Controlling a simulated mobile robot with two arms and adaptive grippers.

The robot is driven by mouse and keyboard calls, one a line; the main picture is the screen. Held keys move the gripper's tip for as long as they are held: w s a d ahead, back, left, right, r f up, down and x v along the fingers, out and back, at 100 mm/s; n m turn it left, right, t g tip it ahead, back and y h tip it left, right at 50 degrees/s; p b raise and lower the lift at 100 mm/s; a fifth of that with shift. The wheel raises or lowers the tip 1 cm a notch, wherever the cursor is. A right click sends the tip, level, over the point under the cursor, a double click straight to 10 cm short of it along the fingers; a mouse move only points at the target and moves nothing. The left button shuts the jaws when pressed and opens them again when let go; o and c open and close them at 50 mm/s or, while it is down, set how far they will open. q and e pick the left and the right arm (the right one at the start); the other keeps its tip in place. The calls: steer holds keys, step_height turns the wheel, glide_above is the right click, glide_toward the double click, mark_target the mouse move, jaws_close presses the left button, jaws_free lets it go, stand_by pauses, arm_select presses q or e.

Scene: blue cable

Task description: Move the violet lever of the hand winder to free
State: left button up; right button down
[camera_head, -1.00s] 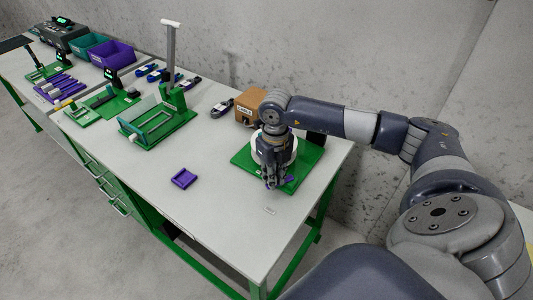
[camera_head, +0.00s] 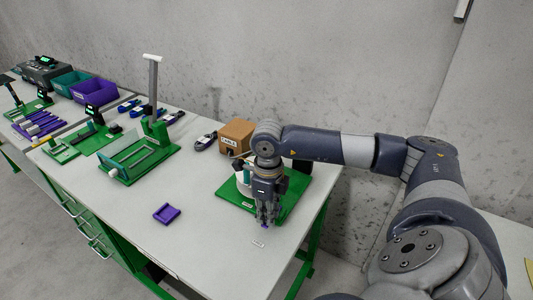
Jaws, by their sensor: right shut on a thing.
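The hand winder is a green base plate (camera_head: 297,187) with a white drum (camera_head: 243,176) at the right end of the table. My right arm and gripper hide much of the drum. My right gripper (camera_head: 266,220) points down at the front edge of the green plate. It is shut on the violet lever (camera_head: 265,226), of which only a small violet bit shows at the fingertips. The lever's exact position on the winder is hidden. My left gripper is not in view.
A cardboard box (camera_head: 237,135) stands just behind the winder. A violet holder (camera_head: 166,214) lies on the bare table to the left. A green frame fixture with a grey post (camera_head: 153,90) stands further left. Bins (camera_head: 94,91) and tools fill the far end.

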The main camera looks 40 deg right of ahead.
steer(key=c, duration=1.5)
jaws_free()
step_height(320, 180, up, 12)
